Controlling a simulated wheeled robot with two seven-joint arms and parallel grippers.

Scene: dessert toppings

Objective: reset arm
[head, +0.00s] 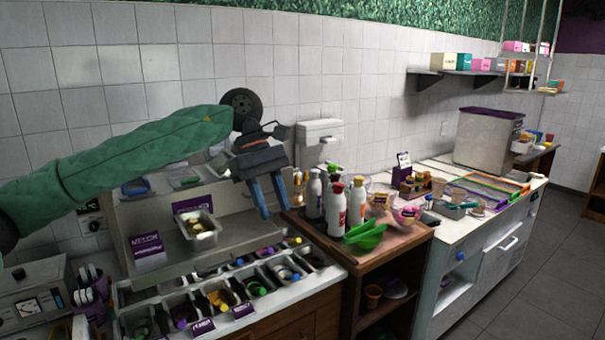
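My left arm (120,160), in a green sleeve, reaches in from the left across the toppings counter. My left gripper (275,213) hangs pointing down, with two blue fingers apart and nothing visible between them. It is in front of the tiled wall, above the counter's right end and left of the bottles. My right gripper is not in view.
Below are a toppings counter (325,277) with several bins, and a metal container (200,230) on its shelf. White bottles (335,208) and green bowls (366,236) stand on a wooden cabinet close right of the gripper. Floor (540,270) is clear at the right.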

